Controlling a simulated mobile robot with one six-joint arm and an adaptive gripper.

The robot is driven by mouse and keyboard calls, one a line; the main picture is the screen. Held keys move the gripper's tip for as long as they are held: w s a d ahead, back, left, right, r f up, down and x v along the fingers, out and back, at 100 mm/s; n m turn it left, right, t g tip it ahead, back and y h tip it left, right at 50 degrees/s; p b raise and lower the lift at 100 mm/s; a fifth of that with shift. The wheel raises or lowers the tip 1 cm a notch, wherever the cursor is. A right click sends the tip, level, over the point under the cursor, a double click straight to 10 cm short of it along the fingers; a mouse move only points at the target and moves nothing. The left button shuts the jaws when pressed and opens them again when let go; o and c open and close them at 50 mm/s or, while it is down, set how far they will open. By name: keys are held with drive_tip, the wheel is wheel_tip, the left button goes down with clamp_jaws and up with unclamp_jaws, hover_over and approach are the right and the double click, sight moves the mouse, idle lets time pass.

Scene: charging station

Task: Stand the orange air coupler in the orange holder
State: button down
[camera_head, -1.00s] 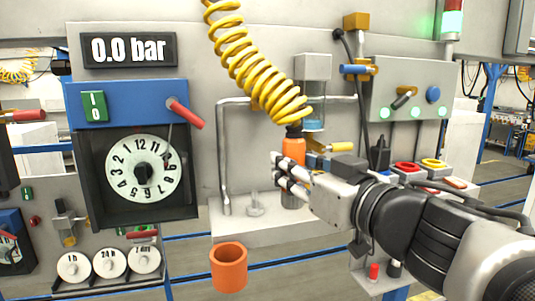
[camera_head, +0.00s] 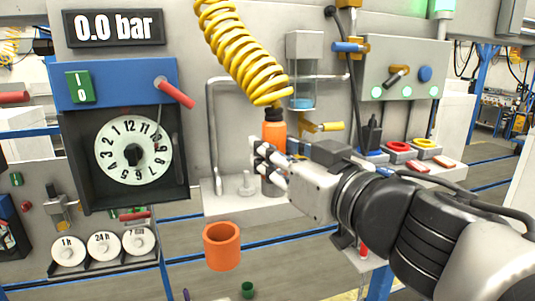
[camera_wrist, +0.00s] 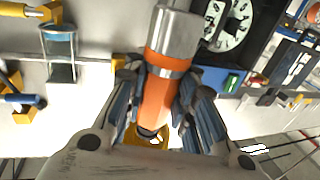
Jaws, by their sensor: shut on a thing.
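The orange air coupler (camera_head: 273,129) hangs upright at the lower end of the yellow coiled hose (camera_head: 243,60). My gripper (camera_head: 262,158) is shut on the coupler from the right, with its fingers around the middle of the body. In the wrist view the coupler (camera_wrist: 159,95) lies between both fingers, orange at the grip, with its grey metal end past them. In the head view the lower end is in front of the grey ledge; I cannot tell if it touches. The orange holder (camera_head: 222,250) is an open-topped cup below and left of my gripper, and looks empty.
A grey ledge (camera_head: 225,205) with a small metal peg (camera_head: 247,184) and a bent pipe (camera_head: 211,140) stands left of the coupler. A dial panel (camera_head: 133,150) is at the left. A filter bowl (camera_head: 303,85) and a yellow-handled valve (camera_head: 325,127) are close behind. Space above the holder looks clear.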

drive_tip(key=b, duration=0.4)
hover_over(213, 216)
drive_tip(key=v, duration=0.5)
drive_tip(key=shift+s, duration=0.15)
drive_tip(key=shift+w+a+f+b, duration=0.1)
drive_tip(key=shift+w+f+b, duration=0.1)
drive_tip(key=shift+f+b, duration=2.15)
drive_tip(key=shift+w+a+f+b, duration=0.1)
drive_tip(key=shift+w+f+b, duration=0.05)
drive_tip(key=shift+f+b, duration=2.15)
drive_tip(key=shift+w+a+f+b, duration=0.15)
drive_tip(key=shift+w+f+b, duration=0.05)
drive_tip(key=shift+f+b, duration=2.1)
drive_tip(key=shift+f, duration=0.5)
drive_tip(key=c, duration=1.5)
unclamp_jaws()
drive_tip(key=shift+f, duration=0.1)
drive_tip(key=shift+o, duration=1.3)
drive_tip(key=shift+s+d, duration=0.15)
drive_tip(key=shift+d, duration=0.05)
drive_tip(key=shift+s+d, duration=0.15)
drive_tip(key=shift+s, duration=0.05)
drive_tip(key=v, duration=1.1)
drive_tip(key=shift+r, duration=0.4)
